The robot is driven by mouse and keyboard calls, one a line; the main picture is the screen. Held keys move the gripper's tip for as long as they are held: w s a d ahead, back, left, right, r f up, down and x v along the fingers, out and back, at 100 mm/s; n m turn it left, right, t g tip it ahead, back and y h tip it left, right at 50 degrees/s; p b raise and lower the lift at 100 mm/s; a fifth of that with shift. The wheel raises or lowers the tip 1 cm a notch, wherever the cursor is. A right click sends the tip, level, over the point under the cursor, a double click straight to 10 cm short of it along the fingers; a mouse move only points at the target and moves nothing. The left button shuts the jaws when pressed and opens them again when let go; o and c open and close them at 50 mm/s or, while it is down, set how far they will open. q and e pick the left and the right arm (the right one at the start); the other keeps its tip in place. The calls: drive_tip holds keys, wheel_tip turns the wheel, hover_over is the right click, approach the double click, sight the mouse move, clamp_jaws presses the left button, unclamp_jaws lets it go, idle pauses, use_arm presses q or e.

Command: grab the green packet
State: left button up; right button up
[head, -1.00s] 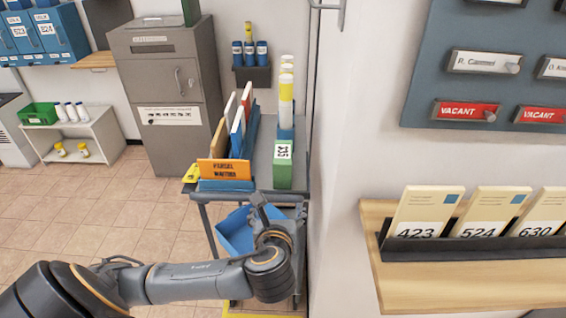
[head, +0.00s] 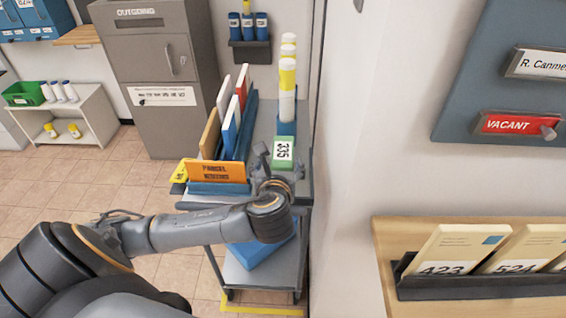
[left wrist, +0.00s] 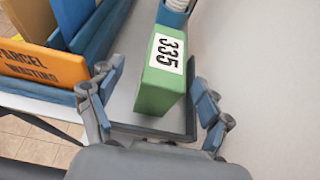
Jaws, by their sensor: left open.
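The green packet (head: 284,154) stands on the cart's top shelf, with a white label reading 335. In the left wrist view the green packet (left wrist: 162,80) lies ahead, between the spread fingers. My left gripper (head: 276,182) is at the near edge of the cart top, just in front of the packet, and partly hides its lower part in the head view. In the left wrist view my left gripper (left wrist: 158,110) is open, with a finger on each side and no clear contact with the packet. My right gripper is not in view.
An orange parcel sign (head: 217,172) and a blue rack (head: 244,125) of upright envelopes stand close left of the packet. A blue holder with yellow-white tubes (head: 288,80) stands behind it. The wall (head: 345,160) is close on the right. A blue bin (head: 262,252) sits on the lower shelf.

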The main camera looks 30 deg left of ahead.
sight(279, 160)
use_arm(q)
drive_tip(key=x, duration=0.3)
drive_tip(key=shift+w+a+f, duration=0.15)
drive_tip(key=shift+w, duration=0.05)
drive_tip(key=x, duration=0.5)
drive_tip(key=shift+w+d+f, duration=0.1)
drive_tip(key=shift+w+d, duration=0.2)
drive_tip(key=c, duration=1.3)
